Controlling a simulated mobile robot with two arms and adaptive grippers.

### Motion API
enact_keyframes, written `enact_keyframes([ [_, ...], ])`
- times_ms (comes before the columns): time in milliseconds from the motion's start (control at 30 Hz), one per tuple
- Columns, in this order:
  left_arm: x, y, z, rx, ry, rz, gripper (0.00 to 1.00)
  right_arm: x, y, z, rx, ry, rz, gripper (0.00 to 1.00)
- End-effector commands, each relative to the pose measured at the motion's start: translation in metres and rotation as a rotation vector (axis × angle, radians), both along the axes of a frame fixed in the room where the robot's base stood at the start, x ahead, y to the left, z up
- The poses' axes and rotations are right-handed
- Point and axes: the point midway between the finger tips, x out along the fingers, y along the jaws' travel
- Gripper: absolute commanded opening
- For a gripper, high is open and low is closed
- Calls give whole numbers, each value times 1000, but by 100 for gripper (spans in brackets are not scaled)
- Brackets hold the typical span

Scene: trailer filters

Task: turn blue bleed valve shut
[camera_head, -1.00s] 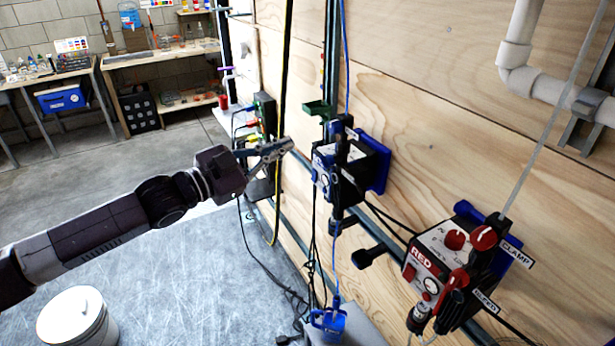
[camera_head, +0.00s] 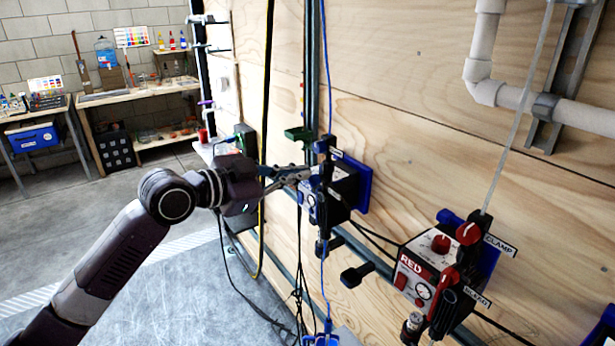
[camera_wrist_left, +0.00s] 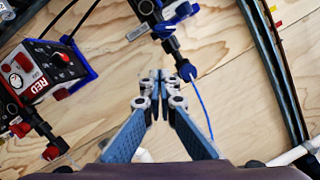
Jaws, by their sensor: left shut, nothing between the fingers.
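The blue unit (camera_head: 343,187) is a dark box with a blue-edged front, on a blue back plate (camera_head: 358,180) on the plywood wall. My left gripper (camera_head: 308,172) is shut and empty at the upper front of this unit, partly covering it. In the left wrist view the closed fingertips (camera_wrist_left: 158,77) are beside a black fitting with a blue end (camera_wrist_left: 187,71) and a blue tube. A blue handle (camera_wrist_left: 179,14) shows above, by a white label. I cannot tell which blue part is the bleed valve, or whether the fingers touch anything.
A red unit (camera_head: 430,268) with CLAMP and BLEED labels is to the right, and it also shows in the left wrist view (camera_wrist_left: 30,72). Hoses and cables hang below the units. A grey pipe (camera_head: 575,115) runs along the wall at upper right. Benches stand at the back left.

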Motion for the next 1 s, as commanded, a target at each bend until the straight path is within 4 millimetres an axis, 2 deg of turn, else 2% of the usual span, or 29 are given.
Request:
enact_keyframes([
  [33,8,-10,3,-4,2,-1,0,1,0,9,-1,-1,0,36],
  [200,30,-33,-6,-1,1,0,0,1,-2,20,-2,-1,1,36],
  [300,36,-26,-24,2,5,3,0,1,-2,25,-3,-2,1,36],
  [500,43,-21,-41,1,1,2,0,1,-5,29,-6,-1,1,36],
  [1000,45,-19,-45,3,-4,2,0,1,-4,27,-5,-1,1,36],
])
